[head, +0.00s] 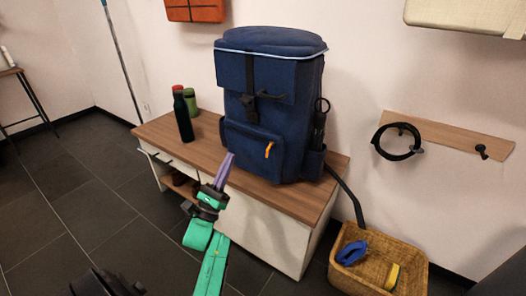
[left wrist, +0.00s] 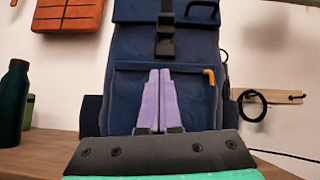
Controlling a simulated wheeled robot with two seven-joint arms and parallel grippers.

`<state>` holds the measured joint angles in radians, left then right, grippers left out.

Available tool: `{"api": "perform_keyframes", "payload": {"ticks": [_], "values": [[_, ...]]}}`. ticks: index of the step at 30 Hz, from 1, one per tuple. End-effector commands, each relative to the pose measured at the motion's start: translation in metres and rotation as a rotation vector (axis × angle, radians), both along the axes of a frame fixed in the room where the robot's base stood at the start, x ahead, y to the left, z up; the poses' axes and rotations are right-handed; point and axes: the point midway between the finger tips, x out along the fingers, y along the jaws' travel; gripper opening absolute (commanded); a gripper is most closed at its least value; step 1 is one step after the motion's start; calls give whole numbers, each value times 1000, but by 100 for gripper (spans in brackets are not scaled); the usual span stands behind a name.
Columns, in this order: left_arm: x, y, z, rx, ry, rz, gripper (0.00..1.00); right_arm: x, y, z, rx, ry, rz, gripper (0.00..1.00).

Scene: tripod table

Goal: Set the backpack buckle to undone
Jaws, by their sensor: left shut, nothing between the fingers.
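A blue backpack (head: 268,85) stands upright on a wooden-topped bench (head: 310,197) against the wall. Its black buckle (head: 250,101) hangs on a dark strap down the front, above the front pocket. The buckle also shows in the left wrist view (left wrist: 165,38), near the top and straight ahead. I cannot tell for sure whether its two halves are joined. My left gripper (head: 231,156), with purple fingers, is in front of the pocket, below the buckle and apart from it. Its fingers (left wrist: 159,74) are shut and empty.
A dark bottle (head: 183,118) and a green one (head: 191,101) stand left of the backpack. A wicker basket (head: 350,282) with blue and yellow items sits on the floor at right. A black loop hangs from a wall rack (head: 450,137). Space before the bench is clear.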

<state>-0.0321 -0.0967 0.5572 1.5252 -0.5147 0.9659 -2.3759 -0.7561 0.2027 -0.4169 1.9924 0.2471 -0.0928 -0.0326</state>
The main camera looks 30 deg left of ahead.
Motion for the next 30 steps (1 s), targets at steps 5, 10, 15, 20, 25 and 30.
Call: {"api": "perform_keyframes", "payload": {"ticks": [5, 10, 15, 20, 25, 30], "values": [[-11, 0, 8, 118, -60, 75, 0, 3, 5, 6, 34, -29, -3, 50], [-11, 0, 9, 116, -57, 73, 0, 3, 5, 8, 32, -29, -3, 50], [-6, 0, 13, 115, -57, 72, 0, 3, 5, 7, 32, -28, -2, 50], [12, 0, 32, 115, -59, 70, 0, 3, 5, 6, 32, -30, -4, 50], [39, 1, 58, 115, -59, 70, 0, 3, 5, 3, 34, -32, -5, 50], [62, 1, 86, 115, -57, 72, 0, 3, 5, 2, 36, -33, -7, 50]]}}
